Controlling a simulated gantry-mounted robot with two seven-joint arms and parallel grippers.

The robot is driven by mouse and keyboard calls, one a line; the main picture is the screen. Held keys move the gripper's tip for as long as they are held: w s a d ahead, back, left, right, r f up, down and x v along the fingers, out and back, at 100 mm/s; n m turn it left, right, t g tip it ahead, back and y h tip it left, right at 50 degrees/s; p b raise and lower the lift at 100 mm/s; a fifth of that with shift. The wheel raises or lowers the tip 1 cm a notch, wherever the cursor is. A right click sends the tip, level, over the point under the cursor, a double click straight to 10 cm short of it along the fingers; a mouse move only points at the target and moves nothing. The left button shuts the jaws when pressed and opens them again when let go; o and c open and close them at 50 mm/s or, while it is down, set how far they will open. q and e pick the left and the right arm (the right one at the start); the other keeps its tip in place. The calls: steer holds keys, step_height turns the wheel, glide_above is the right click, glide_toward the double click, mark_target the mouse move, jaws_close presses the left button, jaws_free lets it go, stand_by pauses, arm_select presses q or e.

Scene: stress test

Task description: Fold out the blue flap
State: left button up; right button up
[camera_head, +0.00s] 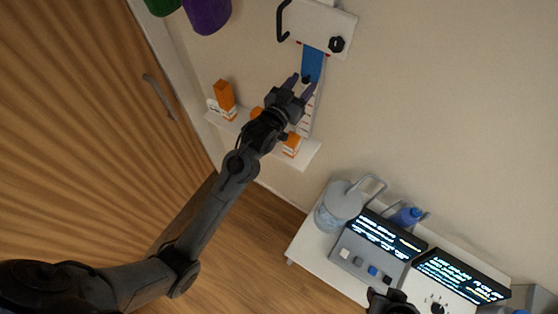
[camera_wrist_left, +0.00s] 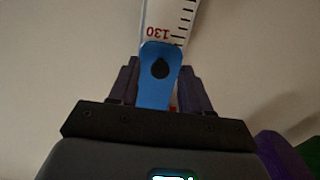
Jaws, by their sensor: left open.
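The blue flap (camera_head: 312,62) is on the wall, below a white box (camera_head: 322,27), over the top of a white measuring scale (camera_head: 308,118). It has a small black knob near its lower end. My left gripper (camera_head: 302,84) is open, its two fingers near the flap's lower end. In the left wrist view the blue flap (camera_wrist_left: 156,88) with its black knob lies between the two open fingers (camera_wrist_left: 160,82). Whether a finger touches it I cannot tell. A dark part at the bottom edge seems to be my right gripper (camera_head: 390,301); its fingers are not clear.
A white shelf (camera_head: 304,157) with orange-and-white boxes is below the left gripper. A brown door (camera_head: 90,120) is at left. A white table (camera_head: 302,243) with a jug (camera_head: 342,206) and display panels is at lower right. Purple and green objects hang at top left.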

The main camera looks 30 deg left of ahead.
arm_select(q)
steer(key=shift+s+d, duration=0.1)
steer(key=shift+s, duration=0.45)
steer(key=s+f+g+p, duration=0.1)
steer(key=s+f+g, duration=0.2)
steer(key=s, duration=0.8)
steer(key=s+f+g+p, duration=0.2)
steer(key=s+f, duration=0.5)
steer(key=s, duration=0.5)
steer(key=shift+s+a+g+y, duration=0.25)
steer(key=shift+a+g+y, duration=0.2)
steer(key=shift+g, duration=0.45)
arm_select(e)
steer(key=shift+w+d+r, duration=0.1)
steer(key=shift+d+r, duration=0.2)
steer(key=shift+r, duration=0.35)
steer(key=shift+d+r, duration=0.25)
steer(key=shift+r, duration=0.4)
arm_select(q)
steer(key=shift+r, duration=0.1)
